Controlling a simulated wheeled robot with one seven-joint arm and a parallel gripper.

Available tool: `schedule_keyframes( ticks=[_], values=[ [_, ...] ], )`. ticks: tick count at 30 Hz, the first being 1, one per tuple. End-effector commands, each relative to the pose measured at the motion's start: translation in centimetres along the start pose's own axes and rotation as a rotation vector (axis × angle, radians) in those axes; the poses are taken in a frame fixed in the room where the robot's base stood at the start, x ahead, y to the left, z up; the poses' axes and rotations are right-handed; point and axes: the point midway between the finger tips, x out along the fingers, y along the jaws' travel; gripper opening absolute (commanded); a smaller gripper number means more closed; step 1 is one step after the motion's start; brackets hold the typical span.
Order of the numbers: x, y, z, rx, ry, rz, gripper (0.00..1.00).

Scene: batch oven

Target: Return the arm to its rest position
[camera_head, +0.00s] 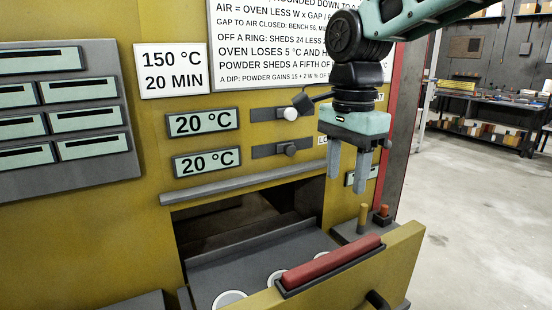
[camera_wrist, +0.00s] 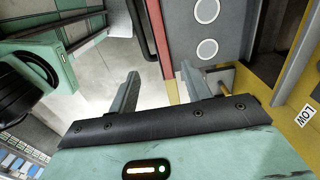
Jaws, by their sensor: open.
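My gripper (camera_head: 347,200) hangs from the arm in front of the yellow oven (camera_head: 150,230), fingers pointing down and apart. Nothing is between the fingers. In the wrist view the two fingers (camera_wrist: 160,72) also stand apart and empty. The fingertips appear clear of the drawer; the exact gap cannot be told.
The pulled-out grey tray (camera_head: 235,270) holds white round pieces (camera_head: 229,299). Two slider knobs (camera_head: 290,114) and two 20 °C displays (camera_head: 202,123) are on the oven face. Open floor (camera_head: 480,220) lies at right.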

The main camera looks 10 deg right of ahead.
Motion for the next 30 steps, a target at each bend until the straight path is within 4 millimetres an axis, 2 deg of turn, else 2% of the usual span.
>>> schedule_keyframes(
  ticks=[2,4,8,12,18,21,24,30],
  values=[
    [1.0,0.3,0.6,-0.052,-0.005,0.0,0.49],
    [2.9,1.1,1.8,-0.175,-0.015,0.0,0.49],
    [7.9,3.7,5.0,-0.538,-0.039,-0.011,0.49],
    [13.5,7.6,8.4,-0.989,-0.052,-0.031,0.49],
    [20.2,13.4,11.2,-1.56,-0.042,-0.053,0.49],
    [22.3,15.4,11.7,-1.754,-0.031,-0.057,0.49],
    [23.4,16.6,11.8,-1.875,-0.023,-0.058,0.49],
    [23.8,17.2,11.9,-1.937,-0.018,-0.06,0.49]
  ],
)
